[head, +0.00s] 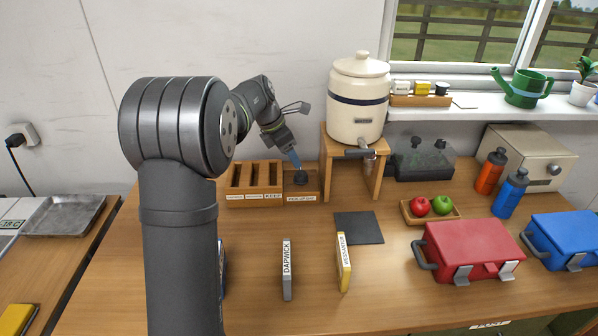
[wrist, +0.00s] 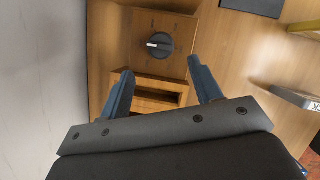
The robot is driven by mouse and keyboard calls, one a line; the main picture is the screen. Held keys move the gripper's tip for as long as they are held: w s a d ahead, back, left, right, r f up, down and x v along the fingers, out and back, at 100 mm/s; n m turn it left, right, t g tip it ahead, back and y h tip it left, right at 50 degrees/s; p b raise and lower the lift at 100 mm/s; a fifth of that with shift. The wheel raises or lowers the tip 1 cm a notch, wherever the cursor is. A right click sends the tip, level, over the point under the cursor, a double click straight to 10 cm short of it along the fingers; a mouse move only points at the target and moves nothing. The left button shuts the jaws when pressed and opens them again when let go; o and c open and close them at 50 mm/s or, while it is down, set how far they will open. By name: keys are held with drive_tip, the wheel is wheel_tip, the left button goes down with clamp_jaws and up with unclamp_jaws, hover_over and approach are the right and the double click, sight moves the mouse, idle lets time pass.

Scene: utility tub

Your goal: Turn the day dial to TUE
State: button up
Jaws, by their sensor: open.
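The day dial (wrist: 160,45) is a round black knob with a white pointer mark on a wooden panel. In the wrist view the mark points to the left; the small markings around the knob are too small to read. In the head view the dial (head: 300,178) sits on a wooden block with a white label at the back of the table. My gripper (wrist: 161,67) is open and empty. Its two fingers stand apart, with the knob showing just beyond and between their tips. In the head view my gripper (head: 295,162) is just above the dial, partly covering it.
A slotted wooden rack (head: 254,180) adjoins the dial block on the left. A wooden stand (head: 328,165) with a cream dispenser (head: 357,100) rises close on the right. A dark mat (head: 358,228) and two upright books (head: 287,268) lie nearer the front.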

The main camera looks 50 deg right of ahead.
sight(299, 171)
drive_tip(key=x, duration=0.8)
drive_tip(key=shift+c, duration=0.4)
drive_tip(key=c, duration=0.9)
drive_tip(key=shift+m, duration=0.4)
